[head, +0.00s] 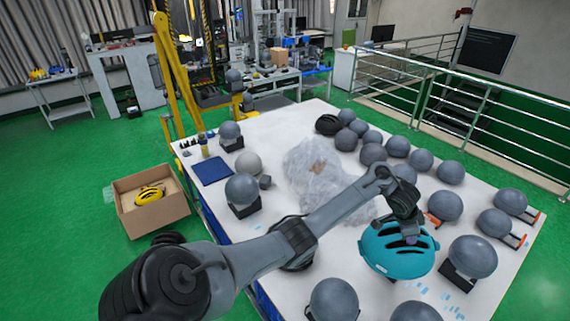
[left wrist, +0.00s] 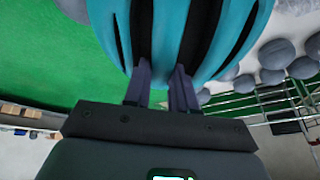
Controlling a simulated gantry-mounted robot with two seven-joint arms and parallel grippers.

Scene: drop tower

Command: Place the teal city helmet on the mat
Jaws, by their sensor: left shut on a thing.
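The teal city helmet (head: 398,262) is at the right front of the white table in the head view. It has dark vents and also fills the top of the left wrist view (left wrist: 262,22). My left gripper (head: 410,232) is shut on the helmet from above, and its two fingers (left wrist: 163,88) meet the shell in the left wrist view. How far the helmet is above the table is hard to tell. The dark blue mat (head: 212,171) lies flat and bare at the table's left edge, well away from the helmet. My right gripper is out of view.
Several grey head forms (head: 450,172) stand along the right and front of the table (head: 285,128). Crumpled clear plastic (head: 318,165) lies in the middle. Two head forms on dark stands (head: 242,190) flank the mat. A cardboard box (head: 172,222) with a yellow helmet (head: 150,194) stands on the floor.

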